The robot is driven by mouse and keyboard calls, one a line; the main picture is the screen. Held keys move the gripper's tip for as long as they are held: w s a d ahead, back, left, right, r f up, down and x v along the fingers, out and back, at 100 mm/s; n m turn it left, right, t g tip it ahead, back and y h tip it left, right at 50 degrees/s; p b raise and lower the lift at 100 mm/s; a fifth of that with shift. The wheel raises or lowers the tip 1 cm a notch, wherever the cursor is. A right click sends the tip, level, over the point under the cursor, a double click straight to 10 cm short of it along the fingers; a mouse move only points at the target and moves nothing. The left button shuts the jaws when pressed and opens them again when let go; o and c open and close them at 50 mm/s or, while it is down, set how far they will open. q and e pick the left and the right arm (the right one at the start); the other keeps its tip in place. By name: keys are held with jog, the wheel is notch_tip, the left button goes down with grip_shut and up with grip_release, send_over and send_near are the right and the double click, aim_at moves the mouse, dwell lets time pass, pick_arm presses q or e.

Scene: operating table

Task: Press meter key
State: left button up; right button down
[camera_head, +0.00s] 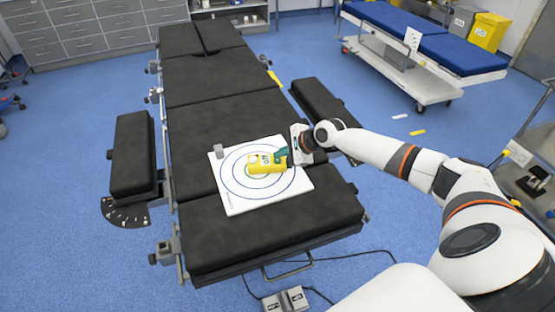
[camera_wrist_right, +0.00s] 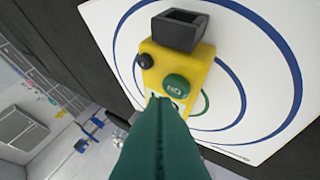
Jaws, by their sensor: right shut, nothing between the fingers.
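The yellow meter (camera_head: 266,163) lies on a white board with blue rings (camera_head: 240,200) on the black operating table. In the right wrist view the meter's yellow body (camera_wrist_right: 190,65) carries a round green key with white lettering (camera_wrist_right: 176,88) and a small black knob (camera_wrist_right: 144,61). My right gripper (camera_head: 282,155) is shut and empty at the meter's right end. In the right wrist view its green fingers (camera_wrist_right: 160,102) reach the meter's near edge, just beside the green key, and hide part of that end. Contact cannot be told. My left gripper is out of view.
A small grey block (camera_head: 218,150) sits at the board's upper left corner. A dark hollow box (camera_wrist_right: 180,30) shows at the meter's far end in the wrist view. Black armrests (camera_head: 134,155) flank the table. A blue-topped trolley (camera_head: 440,45) stands at the back right.

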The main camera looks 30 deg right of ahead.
jog(key=shift+f, duration=0.15)
jog(key=shift+f, duration=0.4)
dwell(0.6)
jog(key=shift+p, duration=0.3)
jog(key=shift+r+p, duration=0.55)
jog(key=shift+p, duration=0.3)
notch_tip(320, 180, up, 6)
jog(key=p, duration=0.6)
jog(key=shift+p, duration=0.35)
